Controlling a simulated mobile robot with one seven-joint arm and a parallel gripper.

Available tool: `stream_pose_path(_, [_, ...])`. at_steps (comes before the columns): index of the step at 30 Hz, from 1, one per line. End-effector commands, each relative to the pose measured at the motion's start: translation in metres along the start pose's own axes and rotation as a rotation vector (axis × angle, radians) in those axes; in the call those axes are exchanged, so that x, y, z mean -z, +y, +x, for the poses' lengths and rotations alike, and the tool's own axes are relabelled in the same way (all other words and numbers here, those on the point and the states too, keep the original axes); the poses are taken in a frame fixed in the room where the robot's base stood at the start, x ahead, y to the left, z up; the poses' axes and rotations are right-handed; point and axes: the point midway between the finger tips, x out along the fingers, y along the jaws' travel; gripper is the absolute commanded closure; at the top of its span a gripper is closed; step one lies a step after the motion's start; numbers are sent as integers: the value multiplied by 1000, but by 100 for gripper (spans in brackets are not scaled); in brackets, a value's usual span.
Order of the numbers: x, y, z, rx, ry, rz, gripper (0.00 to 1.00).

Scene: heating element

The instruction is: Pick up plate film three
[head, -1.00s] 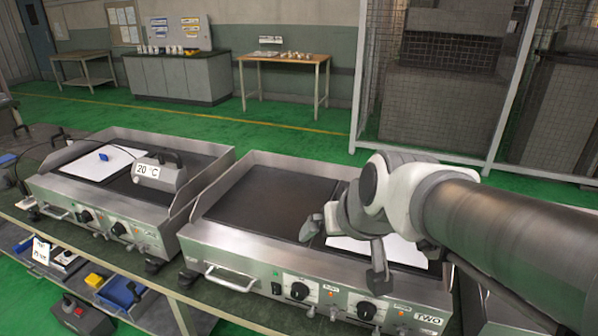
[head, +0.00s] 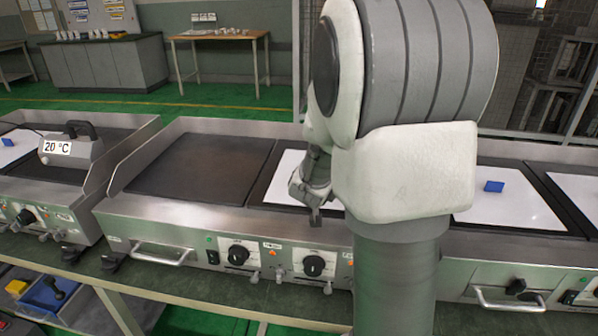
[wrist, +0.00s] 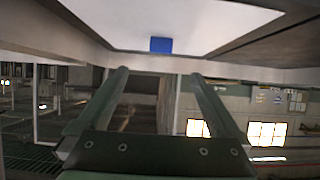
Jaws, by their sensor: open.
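White plate films with small blue grips lie on the row of steel heating units. In the head view one film (head: 284,180) lies on the right half of the middle unit, partly behind my arm. A second film (head: 520,208) with a blue grip (head: 493,187) lies on the unit to the right. No number shows on the films, so I cannot tell which is three. My gripper (head: 312,190) is over the middle unit's film, partly hidden by my arm. In the wrist view its open, empty fingers (wrist: 160,76) point toward a film (wrist: 190,22) with a blue grip (wrist: 161,45), apart from it.
The middle unit's left half is a bare dark plate (head: 205,165). A box reading 20 °C (head: 70,152) sits on the left unit. Another film (head: 590,195) shows at the far right. Raised steel walls and a front panel with knobs (head: 313,266) border the plates.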

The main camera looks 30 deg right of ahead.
Motion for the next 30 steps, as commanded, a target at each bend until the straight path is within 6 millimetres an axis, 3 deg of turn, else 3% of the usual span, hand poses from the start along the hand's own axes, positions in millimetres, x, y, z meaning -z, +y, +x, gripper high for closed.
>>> stream_pose_path(15, [-2, 2, 101, -4, 1, 3, 0])
stream_pose_path(25, [0, 0, 126, -2, 2, 1, 0])
stream_pose_path(30, [2, -2, 149, -3, 2, 2, 0])
